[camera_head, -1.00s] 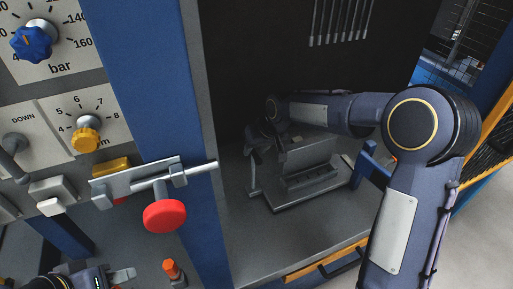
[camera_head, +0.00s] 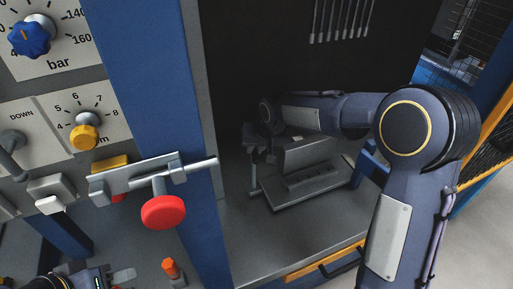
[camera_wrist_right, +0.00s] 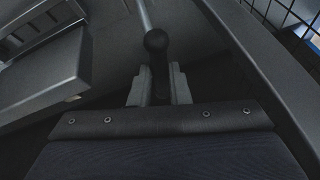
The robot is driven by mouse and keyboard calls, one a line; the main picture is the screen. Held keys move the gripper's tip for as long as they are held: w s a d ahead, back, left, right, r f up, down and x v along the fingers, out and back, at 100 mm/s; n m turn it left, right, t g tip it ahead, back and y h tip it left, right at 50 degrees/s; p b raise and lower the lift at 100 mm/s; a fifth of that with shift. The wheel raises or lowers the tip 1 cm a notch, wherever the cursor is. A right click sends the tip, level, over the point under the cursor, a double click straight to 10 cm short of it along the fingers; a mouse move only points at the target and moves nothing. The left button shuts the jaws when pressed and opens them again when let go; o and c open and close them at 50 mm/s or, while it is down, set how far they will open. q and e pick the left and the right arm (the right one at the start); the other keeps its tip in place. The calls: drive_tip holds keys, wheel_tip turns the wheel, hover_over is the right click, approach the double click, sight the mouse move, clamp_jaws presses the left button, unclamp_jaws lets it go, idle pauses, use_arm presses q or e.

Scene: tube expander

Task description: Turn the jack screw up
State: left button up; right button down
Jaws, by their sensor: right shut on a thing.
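A grey metal fixture (camera_head: 308,177) with a stepped, slotted block stands on the floor of the dark bay in the head view. A thin upright rod (camera_head: 253,178) shows at its left side. In the right wrist view a rod with a dark ball knob (camera_wrist_right: 156,41) comes down between the two fingers of my right gripper (camera_wrist_right: 159,88), which is shut on it. In the head view my right gripper (camera_head: 254,143) is small and dark at the fixture's upper left. My left gripper (camera_head: 112,276) is at the bottom left edge, partly cut off; its opening is unclear.
A control panel with a blue knob (camera_head: 30,37) and yellow knob (camera_head: 85,137) is at left. A latch bar (camera_head: 140,178) with a red knob (camera_head: 163,212) juts beside the blue post (camera_head: 150,110). Several thin rods (camera_head: 341,22) hang at the back of the bay.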

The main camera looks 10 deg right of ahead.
drive_tip(key=m+h, duration=0.1)
drive_tip(key=m, duration=0.2)
drive_tip(key=a+m+h+b, duration=0.1)
drive_tip(key=m, duration=0.2)
drive_tip(key=shift+h+b, duration=0.3)
drive_tip(key=m+h, duration=0.1)
drive_tip(key=m, duration=0.1)
drive_tip(key=m+h, duration=0.1)
drive_tip(key=m, duration=0.2)
drive_tip(key=shift+w+a, duration=0.1)
drive_tip(key=shift+a, duration=0.05)
drive_tip(key=shift+m+g, duration=0.3)
drive_tip(key=shift+m, duration=0.1)
drive_tip(key=c, duration=1.4)
unclamp_jaws()
drive_tip(key=shift+o, duration=0.2)
drive_tip(key=shift+r, duration=0.1)
drive_tip(key=v, duration=0.7)
drive_tip(key=shift+a+r, duration=0.2)
drive_tip(key=shift+r, duration=0.05)
